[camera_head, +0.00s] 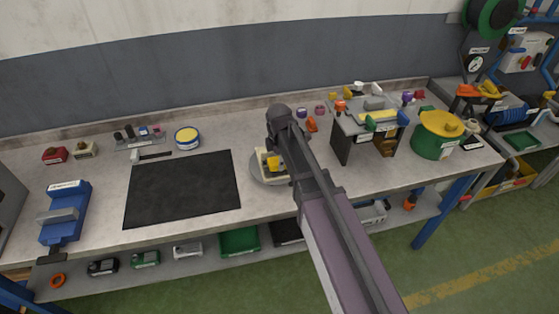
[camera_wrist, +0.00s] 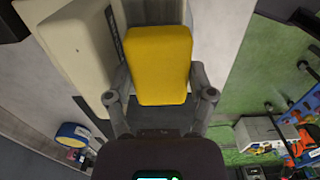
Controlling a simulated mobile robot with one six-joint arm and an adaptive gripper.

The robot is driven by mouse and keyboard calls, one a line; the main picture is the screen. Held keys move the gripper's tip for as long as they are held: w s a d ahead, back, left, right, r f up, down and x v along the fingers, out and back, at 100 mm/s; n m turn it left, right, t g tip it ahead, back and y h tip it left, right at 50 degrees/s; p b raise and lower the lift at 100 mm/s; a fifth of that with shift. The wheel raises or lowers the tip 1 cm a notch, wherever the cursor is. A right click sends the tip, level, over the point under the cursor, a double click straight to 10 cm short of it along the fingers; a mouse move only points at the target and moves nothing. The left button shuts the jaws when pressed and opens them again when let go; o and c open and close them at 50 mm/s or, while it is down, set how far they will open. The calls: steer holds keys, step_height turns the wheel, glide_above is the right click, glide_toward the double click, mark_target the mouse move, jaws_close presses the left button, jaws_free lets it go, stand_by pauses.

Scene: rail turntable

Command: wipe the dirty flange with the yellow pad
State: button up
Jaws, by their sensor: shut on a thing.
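My gripper (camera_wrist: 158,85) is shut on the yellow pad (camera_wrist: 160,50), with a finger on each side of it in the wrist view. In the head view the pad (camera_head: 275,163) shows just left of my arm, above a grey round plate (camera_head: 256,178) on the bench. A cream block (camera_wrist: 72,50) lies beside the pad in the wrist view, with a dark speckled strip (camera_wrist: 115,35) along its edge near the pad. I cannot tell if the pad touches it. No part is clearly marked as the flange; my arm hides some of the plate.
A black mat (camera_head: 182,190) lies left of the plate. A blue and yellow tin (camera_head: 187,138) stands behind it, and a blue vise (camera_head: 64,212) is at the left. A small stand (camera_head: 370,120) and a green drum (camera_head: 432,142) are at the right.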

steer(key=shift+f+b, duration=0.8)
steer(key=shift+f, duration=0.25)
steer(key=shift+f+b, duration=0.55)
steer(key=shift+d, duration=0.15)
stand_by(0.3)
steer(key=shift+w+d+r, duration=0.15)
steer(key=shift+w+d, duration=0.1)
steer(key=shift+d, duration=0.6)
steer(key=shift+d, duration=0.1)
steer(key=shift+w+d, duration=0.3)
steer(key=shift+d, duration=0.55)
steer(key=shift+s+a+f, duration=0.1)
steer(key=shift+s+a, duration=0.1)
steer(key=shift+a, duration=0.3)
steer(key=shift+s+a+f, duration=0.1)
steer(key=shift+s+a, duration=0.05)
steer(key=shift+a, duration=0.3)
